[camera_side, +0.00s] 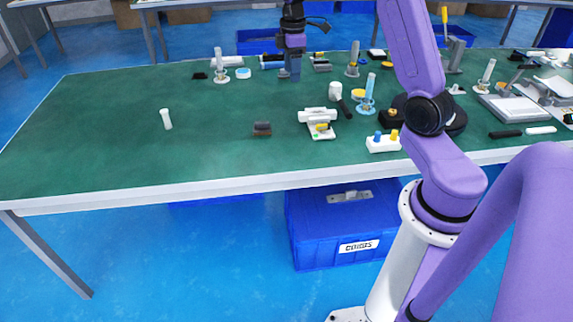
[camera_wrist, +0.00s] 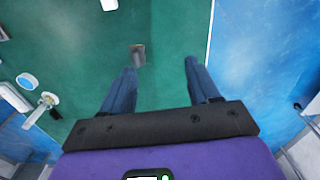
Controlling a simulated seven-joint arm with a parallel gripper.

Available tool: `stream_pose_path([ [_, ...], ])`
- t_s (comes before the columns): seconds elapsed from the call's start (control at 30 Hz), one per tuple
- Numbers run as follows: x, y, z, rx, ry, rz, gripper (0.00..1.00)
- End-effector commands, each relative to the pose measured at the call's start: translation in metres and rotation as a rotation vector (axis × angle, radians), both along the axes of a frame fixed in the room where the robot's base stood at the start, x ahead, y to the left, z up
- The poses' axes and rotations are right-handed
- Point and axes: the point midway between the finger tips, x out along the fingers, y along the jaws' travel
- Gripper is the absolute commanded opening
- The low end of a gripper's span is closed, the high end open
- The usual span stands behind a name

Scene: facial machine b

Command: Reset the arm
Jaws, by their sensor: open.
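My gripper (camera_side: 290,76) points down over the far middle part of the green table (camera_side: 90,130) in the side view. In the wrist view my gripper (camera_wrist: 162,66) has its two blue-grey fingers spread wide apart with nothing between them. A small dark block with a brown base (camera_wrist: 138,55) lies beyond the left fingertip there. The block (camera_side: 262,128) also shows nearer the front edge in the side view. A far stand or part partly behind the fingers is hard to make out.
A white device (camera_side: 318,117) sits mid-table, and a white block with blue and yellow knobs (camera_side: 384,143) near the front edge. Several stands and tools crowd the right and back. The left of the table is mostly clear.

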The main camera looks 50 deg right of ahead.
Motion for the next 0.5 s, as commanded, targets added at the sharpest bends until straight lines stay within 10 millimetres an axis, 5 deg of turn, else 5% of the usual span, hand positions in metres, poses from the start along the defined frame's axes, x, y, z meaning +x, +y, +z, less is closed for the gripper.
stream_pose_path([
  [0.2,-0.033,0.104,0.017,0.003,-0.005,0.055,0.61],
  [0.5,-0.118,0.205,0.028,0.008,-0.009,0.116,0.61],
])
